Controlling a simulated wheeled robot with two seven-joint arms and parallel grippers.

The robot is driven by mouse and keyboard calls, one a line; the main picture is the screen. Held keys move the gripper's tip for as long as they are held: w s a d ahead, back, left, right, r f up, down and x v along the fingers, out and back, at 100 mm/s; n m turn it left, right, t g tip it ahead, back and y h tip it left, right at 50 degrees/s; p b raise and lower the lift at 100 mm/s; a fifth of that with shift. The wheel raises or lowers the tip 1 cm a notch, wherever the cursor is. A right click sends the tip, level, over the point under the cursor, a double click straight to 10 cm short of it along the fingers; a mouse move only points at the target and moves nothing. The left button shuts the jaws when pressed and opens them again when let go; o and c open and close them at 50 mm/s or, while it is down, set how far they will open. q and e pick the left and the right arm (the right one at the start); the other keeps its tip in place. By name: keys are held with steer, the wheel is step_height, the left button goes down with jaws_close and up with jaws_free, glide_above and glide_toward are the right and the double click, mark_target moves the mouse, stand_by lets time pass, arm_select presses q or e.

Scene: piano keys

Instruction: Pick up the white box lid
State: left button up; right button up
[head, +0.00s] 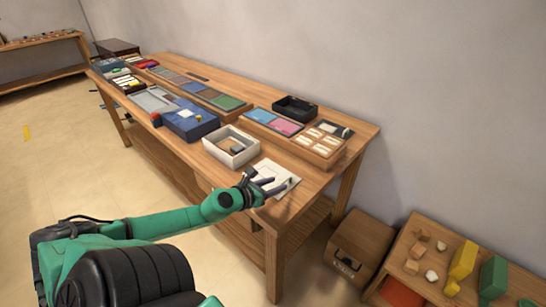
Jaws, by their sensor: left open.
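A flat white piece that looks like the box lid (270,169) lies on the wooden table near its front right corner. An open white box (215,151) stands just to its left, with small dark and tan items inside. My left gripper (275,185) is open over the front part of the lid, its dark fingers covering some of it. I cannot tell whether the fingers touch the lid. No object shows between them. My right gripper is not in view.
On the table (350,138), a wooden tray (327,153) with white pieces and a black open box (294,108) stand behind. A blue case (185,122) sits further left. A wooden box (357,243) and a low table with blocks stand at right.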

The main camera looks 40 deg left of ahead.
mark_target(286, 180)
arm_select(q)
steer(key=b+x, duration=0.1)
steer(key=x, duration=0.5)
steer(key=shift+w+f, duration=0.15)
steer(key=shift+w, duration=0.25)
steer(key=shift+s, duration=0.1)
jaws_close()
